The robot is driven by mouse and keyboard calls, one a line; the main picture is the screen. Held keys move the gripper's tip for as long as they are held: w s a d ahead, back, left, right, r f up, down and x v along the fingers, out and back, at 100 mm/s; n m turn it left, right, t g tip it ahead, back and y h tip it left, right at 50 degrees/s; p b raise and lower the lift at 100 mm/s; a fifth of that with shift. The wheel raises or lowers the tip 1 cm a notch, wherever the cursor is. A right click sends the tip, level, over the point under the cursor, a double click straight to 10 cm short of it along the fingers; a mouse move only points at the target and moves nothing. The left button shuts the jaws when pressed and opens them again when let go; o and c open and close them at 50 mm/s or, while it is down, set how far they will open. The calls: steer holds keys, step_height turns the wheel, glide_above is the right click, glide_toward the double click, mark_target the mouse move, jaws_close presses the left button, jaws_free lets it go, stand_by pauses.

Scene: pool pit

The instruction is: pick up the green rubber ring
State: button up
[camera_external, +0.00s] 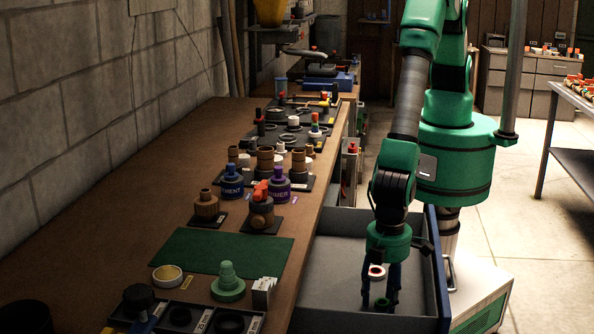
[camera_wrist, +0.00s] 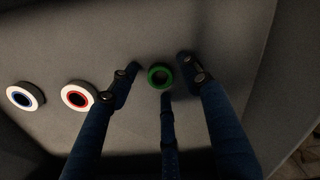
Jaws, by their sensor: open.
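The green rubber ring (camera_wrist: 160,76) lies flat on the floor of the grey drawer (camera_wrist: 215,30). In the external view the green ring (camera_external: 381,304) shows small and partly hidden between my fingers. My gripper (camera_wrist: 156,80) is open, pointing down into the drawer, with its dark blue fingers spread around the ring. One finger is on the ring's left, one on its right, and a third finger lies just below it in the wrist view. No finger clearly touches the ring. In the external view my gripper (camera_external: 380,300) hangs inside the drawer (camera_external: 335,290).
A white ring with a red centre (camera_wrist: 77,96) lies close to my left finger. A white ring with a blue centre (camera_wrist: 25,97) lies farther left. The drawer's walls stand around my gripper. The workbench (camera_external: 130,215) with bottles and fittings is on the left.

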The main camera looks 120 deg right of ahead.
stand_by(0.4)
steer(key=c, duration=0.8)
steer(key=shift+c, duration=0.2)
steer(key=shift+r, duration=0.2)
steer(key=shift+r, duration=0.6)
step_height(320, 180, up, 2)
steer(key=shift+r+p, duration=0.1)
steer(key=shift+p, duration=0.3)
steer(key=s+d, duration=0.2)
steer(key=s, duration=0.2)
steer(key=s+d+r+p, duration=0.1)
steer(key=s+d, duration=0.2)
steer(key=s, duration=0.2)
steer(key=s+d, duration=0.2)
steer(key=s, duration=0.3)
steer(key=shift+d+r+p, duration=0.15)
steer(key=shift+d+p, duration=0.15)
